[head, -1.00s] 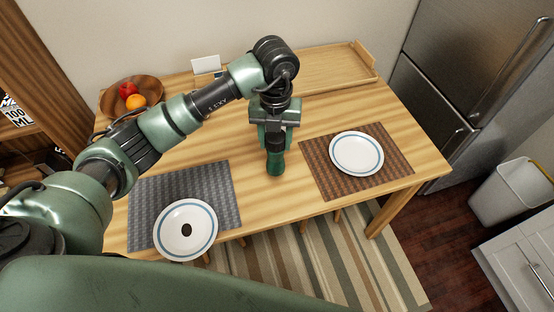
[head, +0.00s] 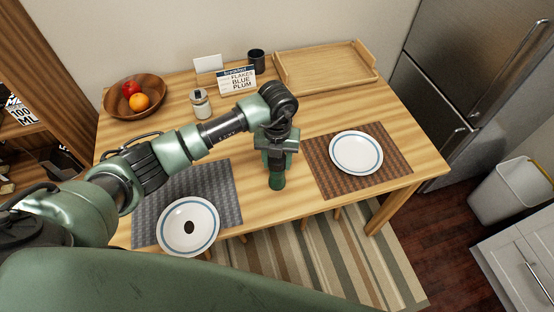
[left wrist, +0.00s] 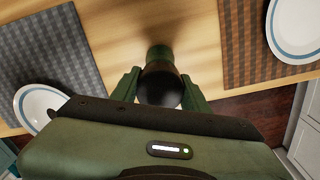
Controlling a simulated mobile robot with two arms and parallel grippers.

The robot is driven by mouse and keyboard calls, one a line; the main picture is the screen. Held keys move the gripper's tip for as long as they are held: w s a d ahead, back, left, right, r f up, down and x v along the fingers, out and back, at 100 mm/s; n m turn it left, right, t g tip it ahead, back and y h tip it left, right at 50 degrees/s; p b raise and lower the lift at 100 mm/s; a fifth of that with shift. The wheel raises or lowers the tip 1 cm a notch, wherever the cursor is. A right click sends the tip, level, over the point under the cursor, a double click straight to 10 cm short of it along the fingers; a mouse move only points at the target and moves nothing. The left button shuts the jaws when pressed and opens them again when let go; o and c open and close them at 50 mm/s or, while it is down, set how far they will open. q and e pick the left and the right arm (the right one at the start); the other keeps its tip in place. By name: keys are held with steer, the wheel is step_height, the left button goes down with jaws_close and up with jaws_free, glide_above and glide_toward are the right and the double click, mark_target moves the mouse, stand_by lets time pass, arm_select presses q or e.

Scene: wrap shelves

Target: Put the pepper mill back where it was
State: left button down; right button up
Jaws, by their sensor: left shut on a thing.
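The pepper mill (head: 276,182) is dark green and upright in the head view, between the two placemats near the table's front edge. My left gripper (head: 276,165) points down and is shut on it from above. In the left wrist view the mill's dark rounded top (left wrist: 161,84) sits between the fingers, with a green part beyond it. I cannot tell whether its foot touches the table. My right gripper is not in view.
A grey placemat (head: 218,177) with a plate (head: 170,230) lies left, a brown placemat (head: 330,180) with a plate (head: 355,152) right. Behind stand a fruit bowl (head: 118,108), a glass jar (head: 200,104), a lettered sign (head: 237,80), a dark cup (head: 256,60) and a wooden tray (head: 325,68).

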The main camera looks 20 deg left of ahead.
arm_select(q)
steer(key=c, duration=1)
jaws_free()
steer(key=shift+f, duration=0.1)
steer(key=shift+c, duration=0.2)
steer(key=o, duration=0.3)
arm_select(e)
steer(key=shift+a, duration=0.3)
arm_select(q)
steer(key=shift+r, duration=0.5)
step_height(320, 180, up, 10)
steer(key=b, duration=0.3)
steer(key=shift+r, duration=0.7)
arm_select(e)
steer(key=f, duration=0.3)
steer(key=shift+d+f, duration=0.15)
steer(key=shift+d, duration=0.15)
